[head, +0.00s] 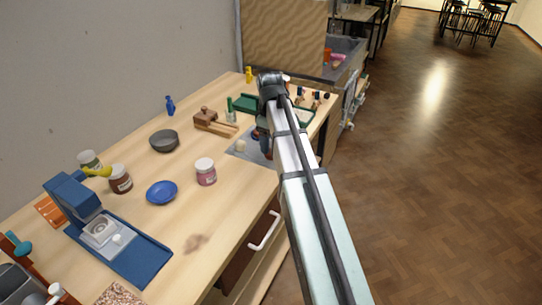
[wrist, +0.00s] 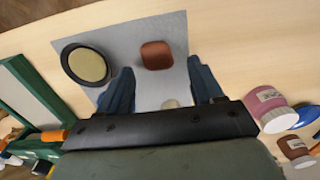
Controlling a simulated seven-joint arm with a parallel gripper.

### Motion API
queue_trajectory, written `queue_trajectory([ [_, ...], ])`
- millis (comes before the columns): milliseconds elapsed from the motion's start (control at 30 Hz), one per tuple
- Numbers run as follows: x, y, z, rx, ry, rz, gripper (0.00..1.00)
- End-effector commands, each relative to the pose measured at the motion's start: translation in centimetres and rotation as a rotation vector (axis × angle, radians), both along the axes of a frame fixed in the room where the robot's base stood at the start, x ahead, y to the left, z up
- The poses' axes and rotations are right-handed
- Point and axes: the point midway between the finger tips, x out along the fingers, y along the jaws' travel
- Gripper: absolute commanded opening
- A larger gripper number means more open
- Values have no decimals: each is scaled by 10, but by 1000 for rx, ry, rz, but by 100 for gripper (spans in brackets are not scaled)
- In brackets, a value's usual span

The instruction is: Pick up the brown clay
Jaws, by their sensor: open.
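The brown clay (wrist: 157,55) is a small rounded reddish-brown block. It lies on a grey mat (wrist: 130,42), seen in the wrist view ahead of my gripper and between the lines of its fingers. My gripper (wrist: 161,80) is open and empty, with its two dark blue fingers apart and pointing toward the clay, not touching it as far as I can tell.
A round dark-rimmed dish with a pale yellowish middle (wrist: 86,66) lies left of the clay. A pink jar (head: 205,172), blue bowl (head: 162,192) and grey bowl (head: 164,140) stand nearby. A green tray (wrist: 32,95) is left.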

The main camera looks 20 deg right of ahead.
Motion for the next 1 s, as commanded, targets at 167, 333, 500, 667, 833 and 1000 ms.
queue_trajectory([
  [167,-1,-1,-12,1,2,0,66],
  [333,-2,-3,-33,0,3,0,66],
  [500,-1,-3,-49,0,0,-1,66],
  [667,-1,-3,-51,1,-1,-1,66],
  [833,-1,-3,-51,1,-1,-1,59],
  [1000,-1,-3,-50,1,-1,-1,43],
])
